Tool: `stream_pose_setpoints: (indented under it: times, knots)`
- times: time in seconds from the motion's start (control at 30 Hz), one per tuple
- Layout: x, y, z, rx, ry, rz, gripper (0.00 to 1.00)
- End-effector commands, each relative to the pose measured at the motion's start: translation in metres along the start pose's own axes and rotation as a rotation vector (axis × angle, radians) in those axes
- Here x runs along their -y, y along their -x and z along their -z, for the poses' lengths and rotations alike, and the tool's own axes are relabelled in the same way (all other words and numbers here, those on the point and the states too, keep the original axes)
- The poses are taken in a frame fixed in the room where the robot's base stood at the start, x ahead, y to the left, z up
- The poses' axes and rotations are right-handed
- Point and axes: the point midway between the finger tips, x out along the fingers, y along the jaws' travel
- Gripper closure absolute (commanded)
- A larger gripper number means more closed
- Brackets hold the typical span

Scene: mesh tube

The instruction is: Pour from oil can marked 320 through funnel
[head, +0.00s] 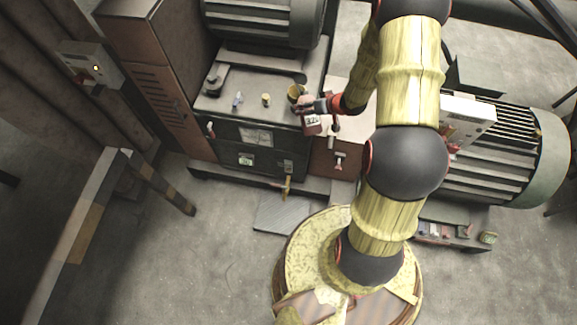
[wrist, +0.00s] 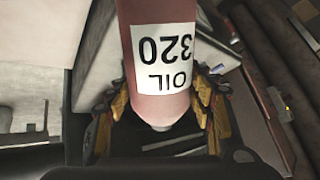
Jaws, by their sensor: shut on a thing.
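The oil can (wrist: 160,85) is a dull red cylinder with a white label reading "OIL 320", upside down in the wrist view. My gripper (wrist: 163,110) is shut on it, with a yellow-and-black finger on each side. In the head view the can (head: 313,124) shows small, held by my gripper (head: 312,106) at the right end of the machine top. A yellow, open-topped round thing (head: 294,91) stands just left of my gripper and looks like the funnel. I cannot tell whether the can touches it. The can's spout is not clear.
A dark machine base (head: 262,138) bears small items, including a little yellow piece (head: 266,99). A large motor (head: 262,20) stands behind. Another motor (head: 500,155) is at right. A striped barrier (head: 95,200) stands at left. The front floor is mostly open.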

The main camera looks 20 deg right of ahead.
Motion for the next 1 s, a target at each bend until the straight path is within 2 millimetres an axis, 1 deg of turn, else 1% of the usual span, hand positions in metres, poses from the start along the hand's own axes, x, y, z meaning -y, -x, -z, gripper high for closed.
stream_pose_setpoints:
  times: [0.03, 0.4, 1.0]
  knots:
    - [0.0003, 0.0016, 0.0027, 0.000, 0.000, 0.000, 0.77]
    - [0.0009, 0.0039, 0.0047, 0.020, -0.005, 0.000, 0.77]
    - [0.0011, 0.0055, 0.0053, 0.044, -0.012, -0.001, 0.77]
